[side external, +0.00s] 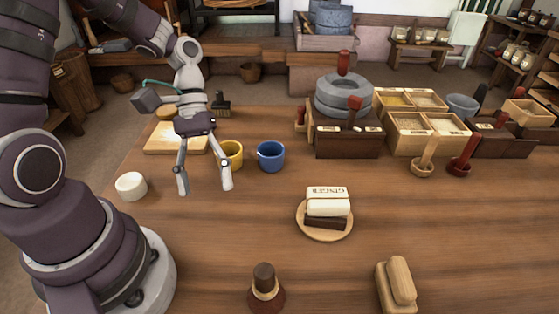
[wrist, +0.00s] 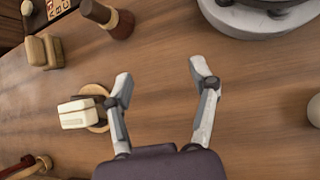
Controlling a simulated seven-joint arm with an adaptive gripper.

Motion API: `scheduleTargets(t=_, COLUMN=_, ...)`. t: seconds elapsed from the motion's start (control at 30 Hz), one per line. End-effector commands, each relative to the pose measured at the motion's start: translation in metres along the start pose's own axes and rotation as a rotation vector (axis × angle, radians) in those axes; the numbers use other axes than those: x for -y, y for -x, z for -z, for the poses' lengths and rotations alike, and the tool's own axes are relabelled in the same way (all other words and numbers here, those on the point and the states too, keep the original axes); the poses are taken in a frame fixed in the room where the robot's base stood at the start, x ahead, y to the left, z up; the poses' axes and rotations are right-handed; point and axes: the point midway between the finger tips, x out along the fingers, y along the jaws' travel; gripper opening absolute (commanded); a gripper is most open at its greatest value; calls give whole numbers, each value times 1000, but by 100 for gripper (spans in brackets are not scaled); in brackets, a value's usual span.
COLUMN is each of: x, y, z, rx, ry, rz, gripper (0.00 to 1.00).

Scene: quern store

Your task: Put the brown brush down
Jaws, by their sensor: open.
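My gripper (side external: 205,190) is open and empty above the table's left part; in the wrist view its spread fingertips (wrist: 161,72) have only bare wood between them. I cannot tell for sure which thing is the brown brush. A dark brush-like thing (side external: 222,108) stands behind my gripper, beside the board. An upright dark brown piece with a pale band (side external: 266,290) stands at the front edge and also shows in the wrist view (wrist: 121,24). A tan block with a raised grip (side external: 398,284) lies to its right, also in the wrist view (wrist: 42,52).
A yellow cup (side external: 234,150) is behind my right finger, with a blue cup (side external: 271,156) beside it. A round plate (side external: 308,232) holds a white ginger block (side external: 328,205) on a dark one. A white round pot (side external: 130,186) stands left. Table between gripper and plate is clear.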

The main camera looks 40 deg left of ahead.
Motion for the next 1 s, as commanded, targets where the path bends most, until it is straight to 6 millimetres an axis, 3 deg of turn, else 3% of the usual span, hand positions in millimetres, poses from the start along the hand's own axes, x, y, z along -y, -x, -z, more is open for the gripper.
scheduleTargets(t=0.2, x=0, y=-41, z=5, rx=471, ry=301, rz=-264, gripper=59)
scheduleTargets(t=0.4, x=-7, y=-57, z=3, rx=771, ry=445, rz=-475, gripper=59)
scheduleTargets(t=0.57, x=-12, y=-62, z=-1, rx=853, ry=476, rz=-531, gripper=59)
scheduleTargets(t=1.0, x=-59, y=-110, z=-39, rx=857, ry=477, rz=-526, gripper=59)
